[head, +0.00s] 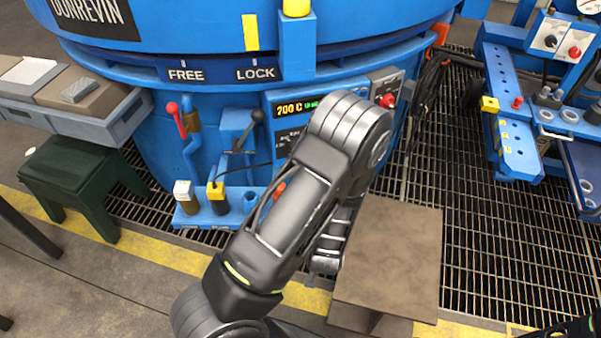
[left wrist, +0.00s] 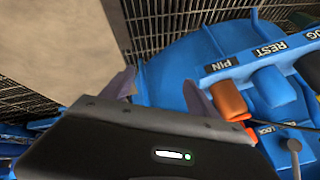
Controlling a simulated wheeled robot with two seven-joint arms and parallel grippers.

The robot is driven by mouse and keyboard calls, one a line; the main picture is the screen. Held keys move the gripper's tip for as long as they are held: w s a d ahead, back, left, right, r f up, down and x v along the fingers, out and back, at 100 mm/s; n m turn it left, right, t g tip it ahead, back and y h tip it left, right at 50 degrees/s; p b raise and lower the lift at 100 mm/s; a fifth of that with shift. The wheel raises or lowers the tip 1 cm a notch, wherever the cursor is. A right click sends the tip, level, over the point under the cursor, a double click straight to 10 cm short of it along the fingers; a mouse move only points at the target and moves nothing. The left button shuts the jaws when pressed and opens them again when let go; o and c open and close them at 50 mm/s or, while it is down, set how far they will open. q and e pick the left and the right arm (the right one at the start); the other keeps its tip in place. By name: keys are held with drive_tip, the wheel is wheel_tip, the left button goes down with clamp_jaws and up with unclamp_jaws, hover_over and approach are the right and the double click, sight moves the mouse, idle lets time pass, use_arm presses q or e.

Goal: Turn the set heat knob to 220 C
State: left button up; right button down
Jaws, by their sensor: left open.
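The blue control panel (head: 283,137) on the furnace front has a lit display (head: 298,106) that seems to read 200 C or 700 C. My left arm crosses in front of the panel and hides its right part. I cannot make out the set heat knob in either view. My right gripper is not seen.
A red lever (head: 177,120) and a black-knobbed lever (head: 257,117) stand left of the panel. A grey box with a red knob (head: 389,101) is at its right. A brown plate (head: 390,255) is below. A green stool (head: 68,175) stands left, a blue bench (head: 515,120) right.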

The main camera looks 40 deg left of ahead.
use_arm(q)
drive_tip(key=w+a+r+t+y+b, duration=0.2)
drive_tip(key=w+a+t+y+b, duration=0.1)
drive_tip(key=w+a+y+b, duration=0.3)
drive_tip(key=w+a+r+t+y+b, duration=0.1)
drive_tip(key=w+a+r+y+b, duration=0.1)
drive_tip(key=r, duration=0.3)
drive_tip(key=w+a+r+t+y+b, duration=0.1)
drive_tip(key=w+a+r+y+b, duration=0.1)
drive_tip(key=r, duration=0.3)
drive_tip(key=shift+a+r+b, duration=0.35)
drive_tip(key=shift+a+b, duration=0.1)
drive_tip(key=shift+b, duration=0.1)
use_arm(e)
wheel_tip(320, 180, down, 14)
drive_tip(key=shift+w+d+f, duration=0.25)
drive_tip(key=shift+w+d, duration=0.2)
use_arm(q)
drive_tip(key=shift+a, duration=0.1)
drive_tip(key=b+x, duration=0.2)
drive_tip(key=x, duration=0.5)
drive_tip(key=shift+w+a, duration=0.2)
drive_tip(key=shift+w, duration=0.1)
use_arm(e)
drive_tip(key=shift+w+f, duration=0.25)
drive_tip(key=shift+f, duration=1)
use_arm(q)
drive_tip(key=c, duration=1.4)
